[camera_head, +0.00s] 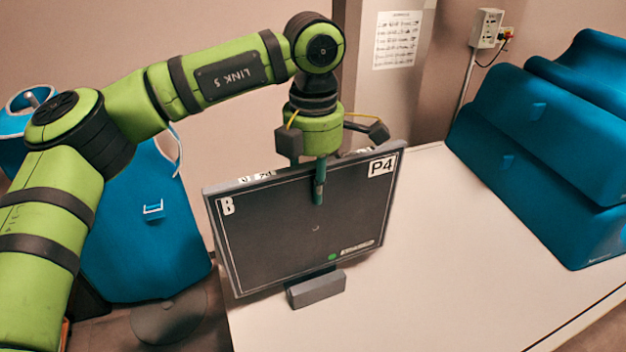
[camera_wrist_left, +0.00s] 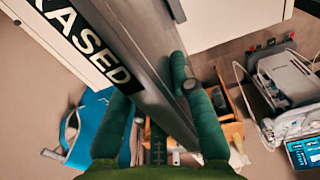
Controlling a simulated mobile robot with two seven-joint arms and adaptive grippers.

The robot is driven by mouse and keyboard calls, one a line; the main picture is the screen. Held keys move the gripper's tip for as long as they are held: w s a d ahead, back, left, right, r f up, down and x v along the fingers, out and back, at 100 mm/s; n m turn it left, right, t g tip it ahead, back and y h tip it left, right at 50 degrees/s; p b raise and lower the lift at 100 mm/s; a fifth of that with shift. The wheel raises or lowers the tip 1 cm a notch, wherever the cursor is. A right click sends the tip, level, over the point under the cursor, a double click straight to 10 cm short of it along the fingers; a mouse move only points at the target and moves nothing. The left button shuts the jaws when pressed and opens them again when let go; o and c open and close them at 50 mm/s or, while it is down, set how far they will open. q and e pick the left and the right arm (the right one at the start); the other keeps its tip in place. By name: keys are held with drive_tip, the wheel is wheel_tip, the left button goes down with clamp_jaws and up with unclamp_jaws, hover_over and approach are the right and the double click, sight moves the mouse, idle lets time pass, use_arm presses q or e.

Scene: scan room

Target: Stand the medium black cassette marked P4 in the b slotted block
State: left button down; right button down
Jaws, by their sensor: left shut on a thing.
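The black cassette (camera_head: 305,220), a large flat panel with a grey frame and a P4 label at its top right, stands nearly upright at the table's near left. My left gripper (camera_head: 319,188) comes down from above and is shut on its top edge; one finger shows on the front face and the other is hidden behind. In the left wrist view the cassette (camera_wrist_left: 135,55) runs between the two green fingers. A small grey slotted block (camera_head: 316,290) sits at the cassette's bottom edge; whether the edge is in its slot I cannot tell. My right gripper is not in view.
The pale table (camera_head: 440,250) is clear right of the cassette. Blue foam cushions (camera_head: 550,140) are stacked at its right. A blue padded item (camera_head: 145,230) stands at the left behind my arm. The left wrist view shows a cluttered shelf (camera_wrist_left: 285,85) at right.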

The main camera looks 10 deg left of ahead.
sight(313, 162)
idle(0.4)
use_arm(q)
drive_tip(key=shift+f+b, duration=2)
drive_tip(key=shift+f, duration=0.4)
drive_tip(key=shift+f, duration=0.1)
drive_tip(key=c, duration=1)
unclamp_jaws()
drive_tip(key=shift+f, duration=0.1)
wheel_tip(313, 162, up, 12)
drive_tip(key=shift+s+r, duration=0.1)
drive_tip(key=shift+r, duration=0.05)
